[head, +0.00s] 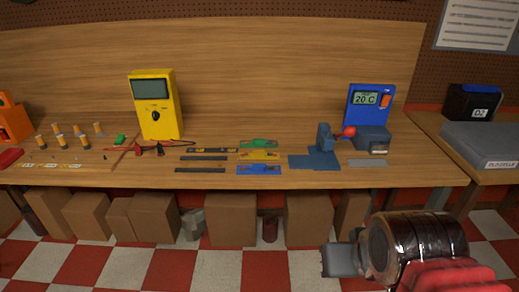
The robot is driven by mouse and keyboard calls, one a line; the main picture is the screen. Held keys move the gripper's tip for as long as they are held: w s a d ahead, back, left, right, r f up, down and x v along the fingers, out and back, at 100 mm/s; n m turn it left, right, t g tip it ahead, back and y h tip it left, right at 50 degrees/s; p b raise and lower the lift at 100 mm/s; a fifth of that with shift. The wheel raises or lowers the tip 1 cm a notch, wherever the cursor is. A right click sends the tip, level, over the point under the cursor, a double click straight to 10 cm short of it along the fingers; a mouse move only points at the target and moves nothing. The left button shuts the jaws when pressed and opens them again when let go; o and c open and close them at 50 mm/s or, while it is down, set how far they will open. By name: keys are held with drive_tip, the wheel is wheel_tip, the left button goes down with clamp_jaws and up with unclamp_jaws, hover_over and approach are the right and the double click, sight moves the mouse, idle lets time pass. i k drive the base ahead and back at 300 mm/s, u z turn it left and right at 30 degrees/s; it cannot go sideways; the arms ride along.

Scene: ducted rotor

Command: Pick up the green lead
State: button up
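A small green piece (121,139) lies on the workbench left of the yellow multimeter (156,106); it is too small to tell for sure that it is the green lead. Red and dark leads (140,150) lie on the bench in front of the multimeter. A flat green tool (259,142) lies further right, above a yellow and a blue one. My gripper (338,261) is at the lower right, in front of the bench and far from the green piece. Its fingers cannot be made out clearly, and nothing is seen held.
The wooden workbench (320,178) has a tall back panel. A blue soldering station (368,108) with a red-tipped tool stands at the right. Several orange-and-white cylinders (60,139) stand at the left. The checkered floor in front is clear.

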sight(255, 142)
drive_tip(key=u, duration=0.35)
drive_tip(key=i, duration=0.65)
drive_tip(key=u, duration=1.1)
drive_tip(key=i, duration=2)
drive_tip(key=z, duration=0.1)
